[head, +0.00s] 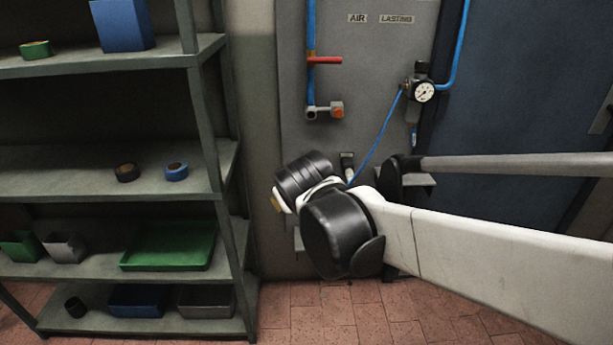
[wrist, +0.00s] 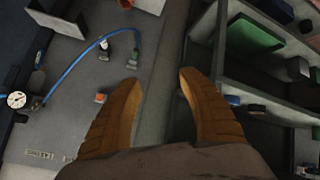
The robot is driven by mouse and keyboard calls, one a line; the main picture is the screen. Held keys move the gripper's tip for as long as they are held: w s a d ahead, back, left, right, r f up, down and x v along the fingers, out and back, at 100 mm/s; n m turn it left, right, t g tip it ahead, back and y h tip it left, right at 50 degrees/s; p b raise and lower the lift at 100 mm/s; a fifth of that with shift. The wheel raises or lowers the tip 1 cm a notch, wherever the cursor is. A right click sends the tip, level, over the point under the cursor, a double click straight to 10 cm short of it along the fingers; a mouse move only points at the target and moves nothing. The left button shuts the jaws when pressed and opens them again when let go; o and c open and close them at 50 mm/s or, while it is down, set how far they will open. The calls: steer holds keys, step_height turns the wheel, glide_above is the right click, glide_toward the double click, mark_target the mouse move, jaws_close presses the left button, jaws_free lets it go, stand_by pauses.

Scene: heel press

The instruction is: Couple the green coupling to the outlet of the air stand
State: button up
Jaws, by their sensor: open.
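My gripper (wrist: 160,82) is open and empty, its two tan fingers apart with bare wall between them in the wrist view. In the head view my wrist hides most of it. A small greenish coupling (wrist: 132,68) appears at the end of the thin blue hose (wrist: 72,68), just beyond the left fingertip and apart from it. In the head view this hose (head: 377,138) runs down behind my wrist, and its end is hidden. An orange-faced outlet (head: 337,110) sits at the foot of the blue pipe; its orange face (wrist: 100,98) shows left of the fingers in the wrist view.
A gauge (head: 424,92) is on the grey panel (head: 375,60). A red lever (head: 325,60) crosses the pipe. A black-and-white fitting (head: 347,163) sits just above my wrist. A shelf unit (head: 105,60) with bins and tape rolls stands left, close to my gripper.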

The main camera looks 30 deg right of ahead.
steer(key=w+d+f+n+t+h, duration=0.2)
steer(key=w+d, duration=0.6)
steer(key=w, duration=0.3)
steer(key=w+d+f+n+t+h, duration=0.1)
steer(key=w+d+f+n+h, duration=0.15)
steer(key=w+d, duration=0.65)
steer(key=w+d+f+n+t, duration=0.1)
steer(key=w+d+f+n, duration=0.1)
steer(key=f, duration=0.7)
steer(key=w+d+f+n+t, duration=0.2)
steer(key=w+f+n, duration=0.2)
steer(key=f, duration=0.5)
steer(key=shift+d+f+n+t, duration=0.15)
steer(key=shift+f+n+t, duration=0.15)
steer(key=shift+f+n, duration=0.15)
steer(key=shift+r, duration=0.1)
steer(key=shift+x, duration=4.55)
jaws_close()
